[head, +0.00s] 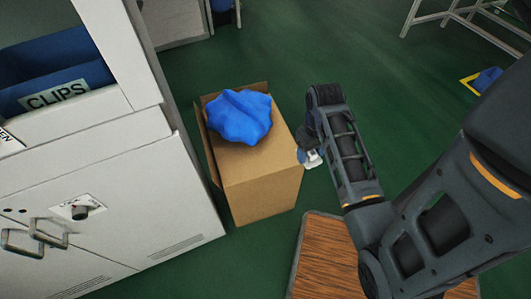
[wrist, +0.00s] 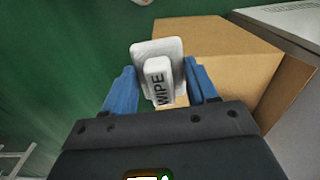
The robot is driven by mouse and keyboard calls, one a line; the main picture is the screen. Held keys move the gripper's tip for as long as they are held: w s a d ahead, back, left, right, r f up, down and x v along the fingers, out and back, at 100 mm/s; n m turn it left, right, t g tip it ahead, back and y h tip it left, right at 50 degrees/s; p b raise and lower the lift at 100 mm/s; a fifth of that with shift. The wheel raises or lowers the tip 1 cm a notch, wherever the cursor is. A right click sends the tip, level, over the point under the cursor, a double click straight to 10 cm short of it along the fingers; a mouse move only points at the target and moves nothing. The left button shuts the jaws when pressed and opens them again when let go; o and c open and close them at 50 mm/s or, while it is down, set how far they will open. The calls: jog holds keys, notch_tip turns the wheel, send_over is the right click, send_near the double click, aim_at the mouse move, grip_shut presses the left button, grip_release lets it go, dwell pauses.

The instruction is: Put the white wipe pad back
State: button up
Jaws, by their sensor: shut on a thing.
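The white wipe pad (wrist: 158,56), a white plate with a raised grip marked "WIPE", sits between the blue fingers of my gripper (wrist: 160,88) in the wrist view. My gripper is shut on its raised grip. In the head view the pad (head: 314,159) shows as a small white piece below the end of my arm, just right of the cardboard box. My gripper (head: 308,152) is mostly hidden there by my arm. The pad is held in the air; how far it is above the floor I cannot tell.
A white cabinet (head: 130,215) with a blue "CLIPS" bin (head: 55,75) is at left. A wood-topped surface (head: 325,262) is at the bottom. Open floor lies behind the box.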

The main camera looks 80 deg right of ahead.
jog(key=b, duration=0.3)
send_over(278, 158)
notch_tip(278, 158, down, 7)
jog(key=shift+w+r, duration=0.1)
jog(key=shift+f+b, duration=0.4)
jog(key=shift+f, duration=1.6)
jog(key=o, duration=0.9)
jog(key=shift+o, duration=0.2)
jog(key=shift+r, duration=0.1)
